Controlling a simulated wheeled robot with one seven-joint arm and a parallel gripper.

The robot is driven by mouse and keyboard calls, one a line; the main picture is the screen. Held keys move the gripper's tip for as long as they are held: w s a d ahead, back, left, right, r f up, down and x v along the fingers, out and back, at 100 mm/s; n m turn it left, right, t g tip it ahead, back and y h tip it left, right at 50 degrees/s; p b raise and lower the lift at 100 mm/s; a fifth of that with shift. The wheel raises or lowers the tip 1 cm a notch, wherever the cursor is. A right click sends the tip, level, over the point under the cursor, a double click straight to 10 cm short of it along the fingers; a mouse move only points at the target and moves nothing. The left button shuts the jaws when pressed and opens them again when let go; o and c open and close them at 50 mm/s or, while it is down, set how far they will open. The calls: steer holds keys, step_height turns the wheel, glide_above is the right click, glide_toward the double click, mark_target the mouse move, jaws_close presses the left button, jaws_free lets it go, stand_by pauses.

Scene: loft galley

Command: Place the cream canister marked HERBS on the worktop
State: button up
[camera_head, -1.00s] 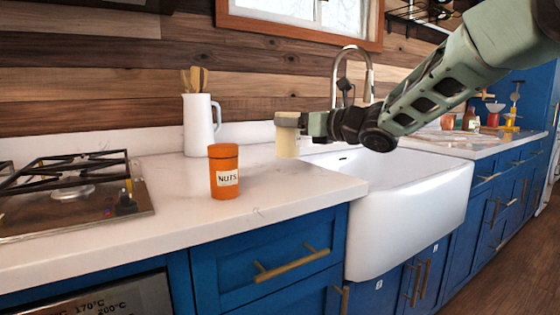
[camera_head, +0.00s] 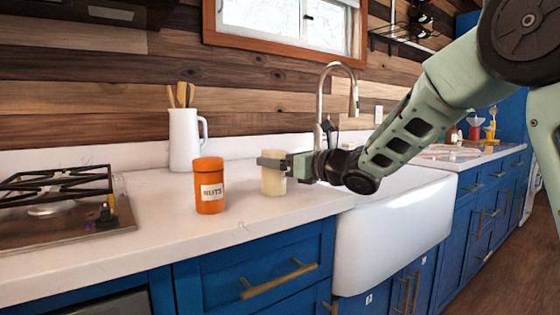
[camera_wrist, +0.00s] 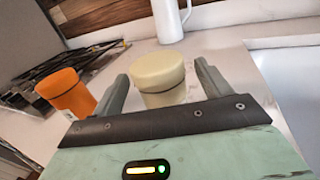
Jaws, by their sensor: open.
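The cream canister (camera_head: 272,183) stands upright on the white worktop (camera_head: 150,228), to the right of the orange canister and left of the sink. Its label does not show in either current view. My gripper (camera_head: 275,165) is at the canister with its fingers apart. In the wrist view, the cream canister (camera_wrist: 160,78) is between the two open fingers of my gripper (camera_wrist: 160,84), with visible gaps on both sides. Its lower part is hidden behind the gripper body there.
An orange canister marked NUTS (camera_head: 209,186) stands close on the left. A white jug with wooden utensils (camera_head: 184,140) stands behind it. The gas hob (camera_head: 60,215) is at far left. The white sink (camera_head: 400,235) is right, with a tall tap (camera_head: 320,105).

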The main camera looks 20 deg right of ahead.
steer(key=v, duration=1.2)
stand_by(0.3)
